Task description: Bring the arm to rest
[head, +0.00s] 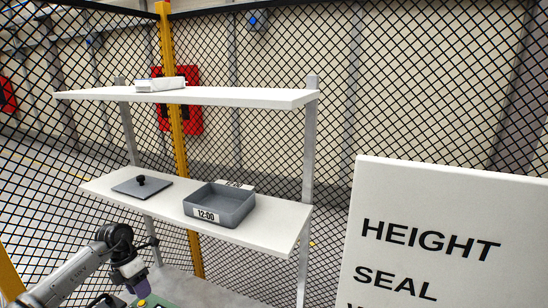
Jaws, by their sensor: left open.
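My left arm (72,280) comes in from the lower left, with a grey link and a dark joint. My left gripper (139,284) is at the bottom edge, in front of and below the lower shelf, touching nothing that I can make out. It is open, and its fingertips show only in part. A green surface (165,302) with a yellow part on it shows just beside it, mostly cut off by the frame. My right gripper is not in view.
A two-level white rack (270,225) stands ahead. Its lower shelf holds a grey tray (243,212) labelled 12:00 and a grey lid (130,189) with a black knob. A white item (160,84) lies on the top shelf. A white sign (450,200) fills the right. Mesh fencing stands behind.

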